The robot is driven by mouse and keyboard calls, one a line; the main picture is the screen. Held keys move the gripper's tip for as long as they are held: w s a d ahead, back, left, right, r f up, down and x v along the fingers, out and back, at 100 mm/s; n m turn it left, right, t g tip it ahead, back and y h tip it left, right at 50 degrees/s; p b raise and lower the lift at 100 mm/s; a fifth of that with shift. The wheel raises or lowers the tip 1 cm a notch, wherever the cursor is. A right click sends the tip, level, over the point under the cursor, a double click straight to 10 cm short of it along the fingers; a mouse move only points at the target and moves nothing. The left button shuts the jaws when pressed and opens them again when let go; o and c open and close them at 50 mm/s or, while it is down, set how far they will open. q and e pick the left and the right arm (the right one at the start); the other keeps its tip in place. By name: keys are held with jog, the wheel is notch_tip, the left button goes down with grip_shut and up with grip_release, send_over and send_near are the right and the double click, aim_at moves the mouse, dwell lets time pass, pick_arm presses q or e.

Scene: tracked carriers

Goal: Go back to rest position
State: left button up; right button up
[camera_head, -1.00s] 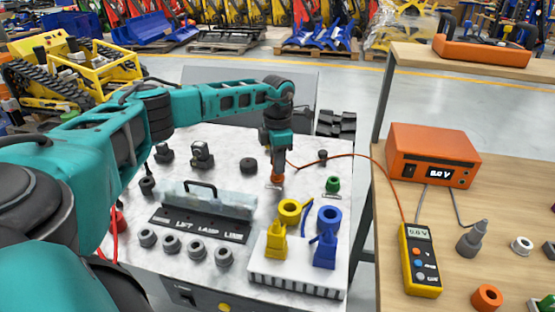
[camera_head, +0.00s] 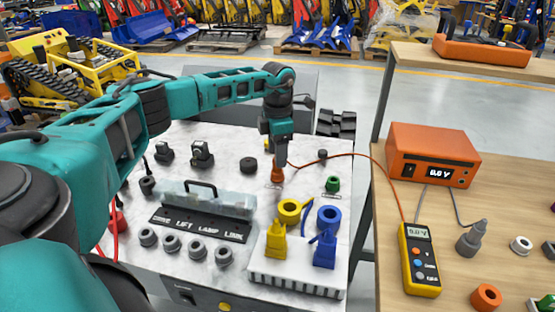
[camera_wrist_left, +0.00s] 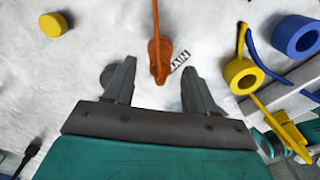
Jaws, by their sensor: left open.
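My left gripper (camera_head: 279,160) hangs from the teal left arm over the back right part of the white marbled table (camera_head: 225,160). In the left wrist view its two dark fingers (camera_wrist_left: 158,90) stand apart with nothing held. An orange probe or plug (camera_head: 277,175) with a cable is just below the fingertips in the head view. In the left wrist view the orange plug (camera_wrist_left: 159,62) lies ahead of the gap between the fingers, beside a small printed label (camera_wrist_left: 180,62). My right gripper is not in view.
A yellow ring (camera_head: 289,211) and blue ring (camera_head: 329,217) stand with clips on a white block at the front right. A clear-covered panel (camera_head: 205,200) is at the middle. An orange cable runs right to the multimeter (camera_head: 420,260) near the orange power supply (camera_head: 432,155).

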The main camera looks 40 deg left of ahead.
pick_arm(q)
notch_tip(320, 180, up, 10)
jog(key=shift+f+p, duration=0.15)
jog(key=shift+p, duration=0.2)
jog(key=shift+d, duration=0.1)
